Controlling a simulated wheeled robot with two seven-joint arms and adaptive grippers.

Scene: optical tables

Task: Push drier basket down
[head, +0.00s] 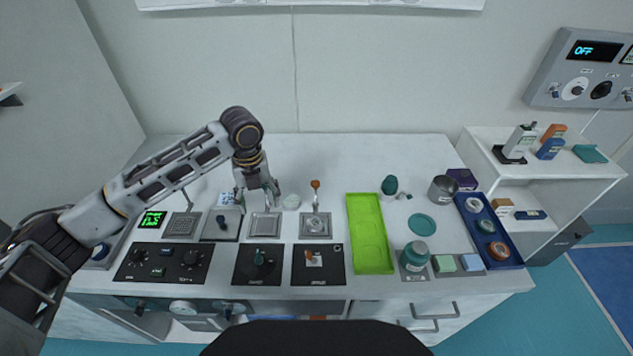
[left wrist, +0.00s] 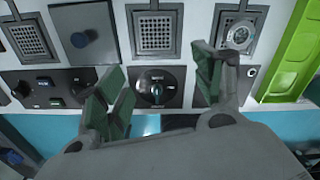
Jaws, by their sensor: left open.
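No part is clearly marked as the drier basket. Two square mesh-topped metal fittings sit in the table: a left one (head: 181,225) and a middle one (head: 264,226). Both also show in the left wrist view, the left one (left wrist: 32,38) and the middle one (left wrist: 155,33). To the right is a square fitting with a round metal centre (head: 316,227) and an orange-tipped lever (head: 315,186) behind it. My left gripper (head: 258,204) is open and empty, fingers pointing down, above and just behind the middle mesh fitting. My right gripper is not in view.
Black control panels with knobs (head: 257,264) line the front edge. A green tray (head: 369,232) lies right of the lever. The back left of the table is clear.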

